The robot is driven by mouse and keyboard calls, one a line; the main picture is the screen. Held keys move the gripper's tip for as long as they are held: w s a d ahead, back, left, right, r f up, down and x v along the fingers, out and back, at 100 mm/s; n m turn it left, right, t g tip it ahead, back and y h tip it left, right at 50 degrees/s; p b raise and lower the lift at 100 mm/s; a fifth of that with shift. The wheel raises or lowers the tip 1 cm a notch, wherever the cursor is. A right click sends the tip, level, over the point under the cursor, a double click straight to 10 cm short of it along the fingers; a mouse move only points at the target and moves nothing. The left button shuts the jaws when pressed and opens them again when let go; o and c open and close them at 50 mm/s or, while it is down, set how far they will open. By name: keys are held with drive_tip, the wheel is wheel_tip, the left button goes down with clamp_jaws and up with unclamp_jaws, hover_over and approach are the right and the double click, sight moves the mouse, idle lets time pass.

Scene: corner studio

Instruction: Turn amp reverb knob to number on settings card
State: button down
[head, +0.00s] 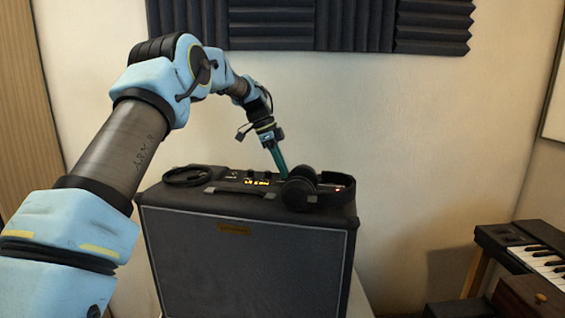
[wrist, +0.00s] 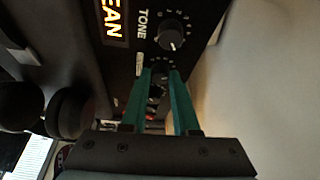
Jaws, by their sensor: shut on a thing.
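The black amp (head: 245,260) stands in the middle of the head view, with its control panel on top. My gripper (head: 281,172) reaches down to that panel just behind the headphones. In the wrist view my gripper's green fingers (wrist: 160,75) are shut on a small dark knob (wrist: 156,91), one finger on each side. Its label and pointer cannot be read. The TONE knob (wrist: 171,37), with white numbers around it, sits beside it, apart from the fingers. A lit "EAN" sign (wrist: 113,18) shows further along. I cannot make out a settings card.
Black headphones (head: 302,190) lie on the amp's right front, close to the fingers; they also show in the wrist view (wrist: 68,113). A coiled cable (head: 187,175) lies on its left. A keyboard (head: 540,258) stands at far right. The wall is behind.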

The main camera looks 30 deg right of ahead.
drive_tip(key=shift+w+d+r+m+g+p, duration=0.1)
drive_tip(key=shift+m+g+p, duration=0.2)
drive_tip(key=shift+m+p, duration=0.55)
drive_tip(key=shift+y, duration=0.3)
drive_tip(key=c, duration=0.7)
unclamp_jaws()
drive_tip(key=shift+o, duration=0.2)
drive_tip(key=b+v, duration=0.1)
drive_tip(key=v, duration=0.9)
drive_tip(key=shift+r, duration=0.3)
drive_tip(key=shift+a, duration=0.25)
